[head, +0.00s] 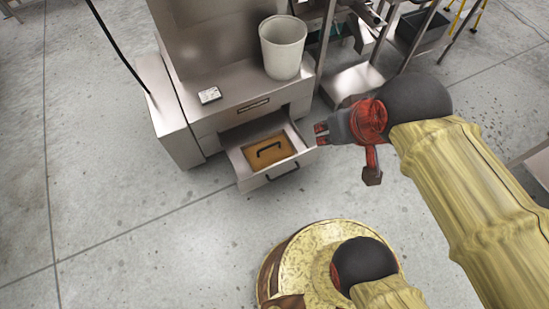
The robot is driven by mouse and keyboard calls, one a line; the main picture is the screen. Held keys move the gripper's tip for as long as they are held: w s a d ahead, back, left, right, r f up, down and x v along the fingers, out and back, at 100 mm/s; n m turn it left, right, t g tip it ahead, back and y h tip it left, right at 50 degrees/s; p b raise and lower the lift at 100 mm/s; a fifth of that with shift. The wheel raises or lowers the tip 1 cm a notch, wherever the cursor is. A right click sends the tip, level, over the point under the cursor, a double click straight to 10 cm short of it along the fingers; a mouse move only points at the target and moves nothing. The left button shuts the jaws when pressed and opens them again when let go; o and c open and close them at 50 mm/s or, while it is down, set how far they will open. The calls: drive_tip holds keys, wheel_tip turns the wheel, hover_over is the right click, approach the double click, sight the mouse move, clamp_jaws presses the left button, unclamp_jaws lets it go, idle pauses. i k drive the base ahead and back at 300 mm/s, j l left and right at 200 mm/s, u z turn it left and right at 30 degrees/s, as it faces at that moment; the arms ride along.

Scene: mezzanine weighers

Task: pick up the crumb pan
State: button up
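An open metal drawer (238,160) sticks out from the front of a steel machine. Inside it lies a flat orange-brown panel with a dark raised handle, which looks like the crumb pan (258,161). The drawer front has its own dark handle (283,172). My gripper (318,134) is to the right of the drawer, seemingly above the floor and pointing left. Its two fingertips show a small gap with nothing between them. It is apart from the pan and the drawer.
A white bin (282,46) and a small pale object (209,95) stand on the machine's steel ledge (235,92). Metal stands (358,82) and a dark tub (422,32) are at the back right. The grey floor (140,230) in front and left is clear.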

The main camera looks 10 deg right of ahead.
sight(261, 153)
drive_tip(key=j+z, duration=0.15)
drive_tip(key=z, duration=0.3)
drive_tip(key=i+j+z, duration=0.1)
drive_tip(key=z, duration=0.3)
drive_tip(key=j+z, duration=0.3)
drive_tip(key=z, duration=0.15)
drive_tip(key=j+z, duration=0.15)
drive_tip(key=j, duration=0.35)
drive_tip(key=k+j+z, duration=0.1)
drive_tip(key=j, duration=0.45)
drive_tip(key=k+j+z, duration=0.15)
drive_tip(key=j, duration=0.35)
drive_tip(key=j+z, duration=0.15)
drive_tip(key=j, duration=0.35)
drive_tip(key=k, duration=0.05)
